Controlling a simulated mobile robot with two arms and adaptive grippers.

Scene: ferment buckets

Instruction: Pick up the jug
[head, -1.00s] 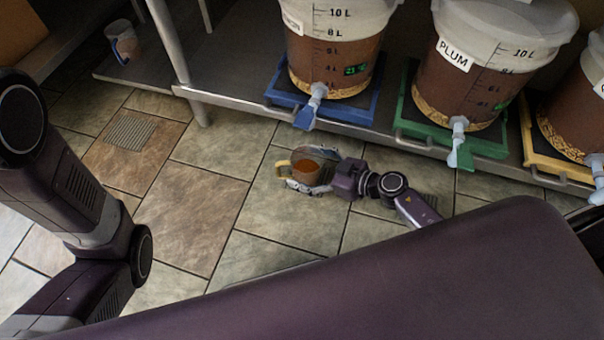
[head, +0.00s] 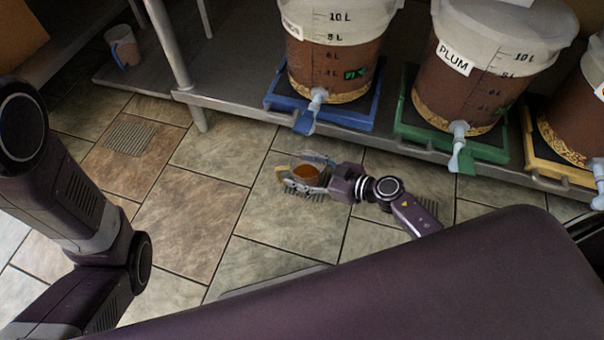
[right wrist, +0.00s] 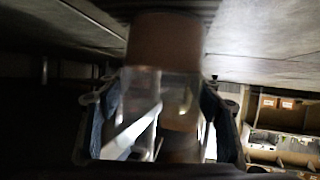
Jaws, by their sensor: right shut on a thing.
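The jug (head: 304,176) is see-through, holds brown liquid and has a yellowish handle on its left side. It is over the tiled floor in front of the shelf, above or on a dark floor grate. My right gripper (head: 312,174) reaches it from the right and is shut on it, with fingers on both sides. In the right wrist view, the jug (right wrist: 165,75) fills the middle between my two fingers, with brown liquid showing at the top; the view is dark and blurred. My left arm shows at the left edge of the head view, but its gripper is out of view.
Buckets of brown liquid with spigots stand on blue (head: 350,115), green (head: 420,135) and yellow (head: 540,150) trays along the low shelf. One bucket (head: 480,65) reads PLUM. A small container (head: 122,47) stands at the shelf's left end. The floor left of the jug is clear.

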